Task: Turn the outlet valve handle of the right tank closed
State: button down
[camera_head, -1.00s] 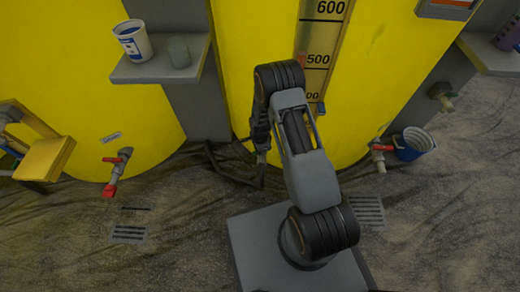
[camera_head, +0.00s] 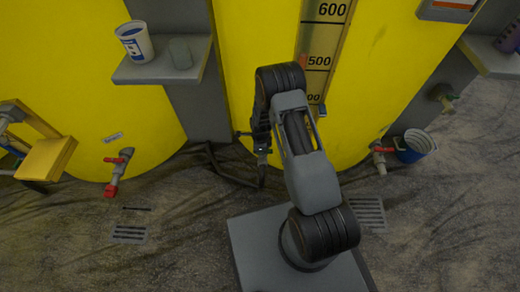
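The right tank (camera_head: 400,60) is a large yellow cylinder with a level scale on its front. Its outlet valve (camera_head: 379,159) sits low on its right side, with a red handle (camera_head: 382,149) lying roughly sideways above a grey spout. My arm rises from its base in the middle and folds down in front of the tank. My gripper (camera_head: 262,160) hangs at the arm's end, well left of this valve and apart from it. The fingers are small, dark and partly hidden by the arm, so their opening is unclear.
The left tank (camera_head: 70,80) has its own red-handled valve (camera_head: 118,168). A shelf (camera_head: 140,73) between the tanks holds a white cup (camera_head: 135,41) and a grey cup (camera_head: 180,53). A blue bucket (camera_head: 408,154) stands beside the right valve.

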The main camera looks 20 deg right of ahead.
jog(key=shift+w+a, duration=0.1)
jog(key=c, duration=1.3)
grip_release()
jog(key=shift+o, duration=1.3)
jog(key=shift+r, duration=0.15)
notch_tip(320, 180, up, 14)
jog(key=p, duration=0.5)
jog(key=shift+f, duration=0.2)
